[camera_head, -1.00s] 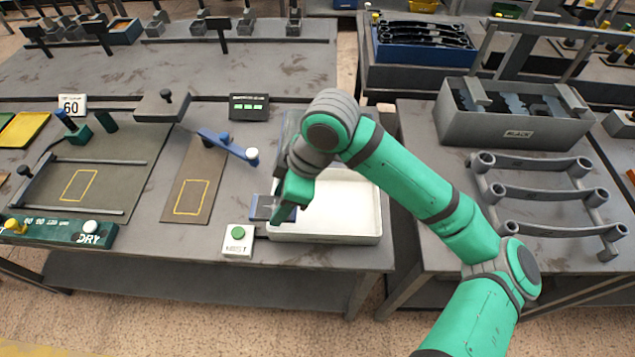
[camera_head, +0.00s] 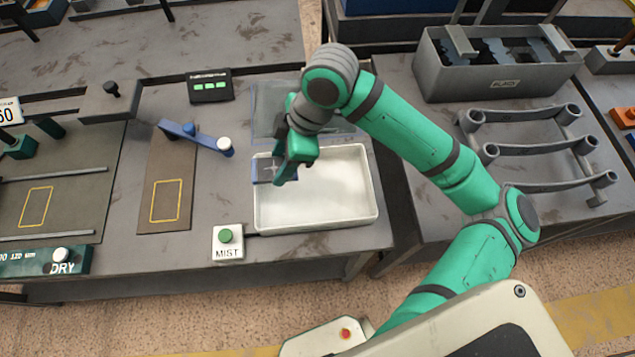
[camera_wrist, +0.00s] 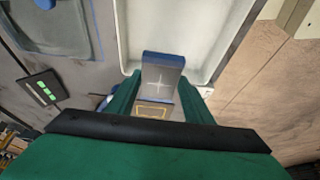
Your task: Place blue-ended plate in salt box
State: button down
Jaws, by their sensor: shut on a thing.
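The blue-ended plate (camera_head: 262,169) is a small grey plate with a blue end and a pale cross mark, which shows in the wrist view (camera_wrist: 161,82). My gripper (camera_head: 284,172) is shut on it; the wrist view shows a green finger on each side. The salt box is a white open tray (camera_head: 345,213) with its clear lid (camera_head: 268,105) raised behind it. The plate is at the left wall of the box, near its back left corner, apparently above the rim. My gripper hides part of the plate, and its exact height is unclear.
A white MIST box with a green button (camera_head: 226,241) stands at the box's front left. A grey rack (camera_head: 540,150) stands on the right table.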

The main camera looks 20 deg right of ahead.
send_over(312, 193)
jog(key=f, duration=0.4)
jog(key=d+f, duration=0.1)
jog(key=f, duration=0.1)
jog(key=shift+f, duration=0.2)
jog(key=shift+s+d+f, duration=0.2)
jog(key=shift+f, duration=1.75)
jog(key=shift+f, duration=0.1)
jog(key=c, duration=0.9)
grip_release()
jog(key=shift+f, duration=0.1)
jog(key=v, duration=1.2)
jog(key=shift+r, duration=0.25)
jog(key=shift+d, duration=0.1)
